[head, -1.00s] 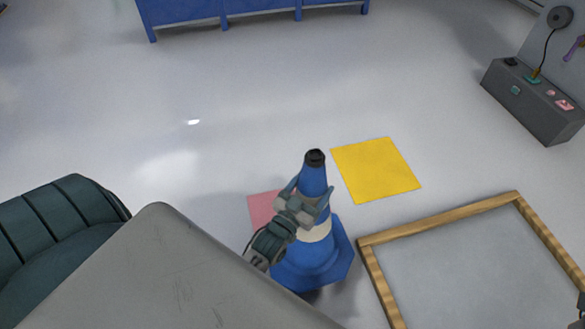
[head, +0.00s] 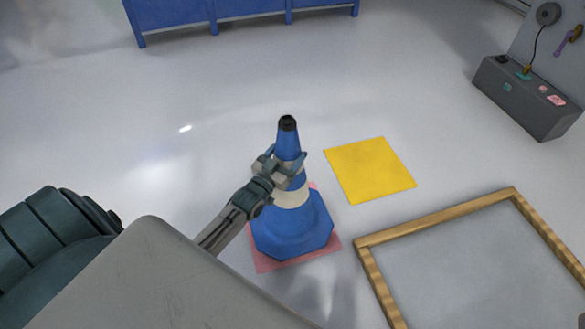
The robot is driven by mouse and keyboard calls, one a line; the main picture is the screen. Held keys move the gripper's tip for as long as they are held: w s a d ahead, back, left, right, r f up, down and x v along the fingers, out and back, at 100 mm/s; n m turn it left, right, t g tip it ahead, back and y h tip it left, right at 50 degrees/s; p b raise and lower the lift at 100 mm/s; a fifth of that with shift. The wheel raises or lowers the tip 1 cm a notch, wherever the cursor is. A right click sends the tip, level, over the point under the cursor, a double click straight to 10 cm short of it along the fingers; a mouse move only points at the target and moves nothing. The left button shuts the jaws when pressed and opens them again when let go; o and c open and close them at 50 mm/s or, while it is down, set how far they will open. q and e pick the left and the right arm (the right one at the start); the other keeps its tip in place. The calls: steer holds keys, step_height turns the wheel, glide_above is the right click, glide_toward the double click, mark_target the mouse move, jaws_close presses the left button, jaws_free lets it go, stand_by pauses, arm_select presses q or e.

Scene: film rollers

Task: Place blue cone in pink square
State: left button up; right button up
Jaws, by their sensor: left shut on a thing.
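The blue cone (head: 291,228) has a pale band and a dark tip, and it stands upright or nearly so. My left gripper (head: 290,165) is shut on its upper part, above the pale band. The pink square (head: 281,266) is on the floor under the cone in this view, showing along the front edge and right side of the base. The cone's base hides most of the square. I cannot tell whether the base touches the floor or hangs slightly above it. My right gripper is not in view.
A yellow square (head: 370,170) lies on the floor to the right of the cone. A wood-framed grey panel (head: 435,228) is at the lower right. A dark grey box (head: 522,98) stands at the far right, and a blue frame (head: 250,14) at the back. Open floor lies between.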

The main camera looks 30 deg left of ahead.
arm_select(q)
steer(key=shift+w+a+r, duration=0.1)
steer(key=shift+w+a, duration=0.25)
step_height(320, 180, down, 3)
steer(key=shift+f+b, duration=0.15)
steer(key=shift+b, duration=0.9)
steer(key=o, duration=2)
steer(key=shift+s+f, duration=0.1)
steer(key=shift+f, duration=0.05)
steer(key=shift+o, duration=0.2)
steer(key=shift+s, duration=0.1)
